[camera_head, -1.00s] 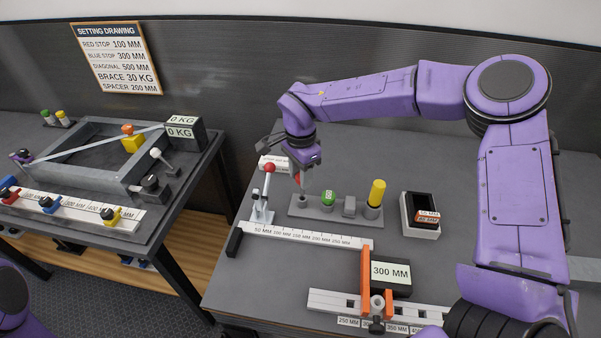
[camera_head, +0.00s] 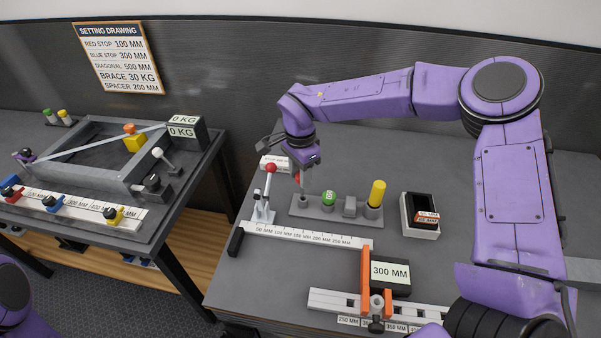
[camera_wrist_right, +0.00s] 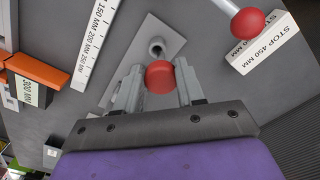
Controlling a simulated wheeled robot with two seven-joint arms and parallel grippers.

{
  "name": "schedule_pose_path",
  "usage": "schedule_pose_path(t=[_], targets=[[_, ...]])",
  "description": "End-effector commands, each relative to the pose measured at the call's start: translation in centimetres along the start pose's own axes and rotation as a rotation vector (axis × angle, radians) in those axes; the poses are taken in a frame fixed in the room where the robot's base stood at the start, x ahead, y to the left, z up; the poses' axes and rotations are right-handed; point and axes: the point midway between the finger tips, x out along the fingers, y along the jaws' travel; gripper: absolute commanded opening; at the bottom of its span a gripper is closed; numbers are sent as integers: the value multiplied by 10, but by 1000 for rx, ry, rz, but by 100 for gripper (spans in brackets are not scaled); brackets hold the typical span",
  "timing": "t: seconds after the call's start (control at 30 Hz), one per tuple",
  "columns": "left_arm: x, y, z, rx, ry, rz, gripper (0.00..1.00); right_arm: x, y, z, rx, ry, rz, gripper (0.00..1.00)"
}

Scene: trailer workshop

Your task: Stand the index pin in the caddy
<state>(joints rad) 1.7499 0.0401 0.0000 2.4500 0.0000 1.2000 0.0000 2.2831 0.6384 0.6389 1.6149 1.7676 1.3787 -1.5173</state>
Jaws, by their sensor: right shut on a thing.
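The index pin shows its round red head (camera_wrist_right: 159,77) between the fingers of my right gripper (camera_wrist_right: 160,88) in the right wrist view. The head view shows this gripper (camera_head: 300,178) pointing down over the left end of the caddy, shut on the pin. The grey caddy (camera_head: 320,212) is a flat plate with a row of holders. An open round socket (camera_wrist_right: 157,46) shows just beyond the red head in the wrist view. The pin's shaft and tip are mostly hidden, so I cannot tell whether they touch the socket.
A red-knobbed lever (camera_head: 269,180) stands close left of the caddy. A green-topped piece (camera_head: 329,198) and a yellow pin (camera_head: 376,193) stand in the caddy. The scale rail (camera_head: 300,234) lies in front; a white bin (camera_head: 420,230) is to the right. Behind is a wall.

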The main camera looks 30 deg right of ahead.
Motion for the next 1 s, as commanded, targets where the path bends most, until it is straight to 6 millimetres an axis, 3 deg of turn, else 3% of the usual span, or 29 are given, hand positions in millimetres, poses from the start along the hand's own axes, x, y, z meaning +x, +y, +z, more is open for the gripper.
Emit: schedule_pose_path(t=[1.0], targets=[[0,0,0,0,0,0,43,10,6,1,0,1,-8,4]])
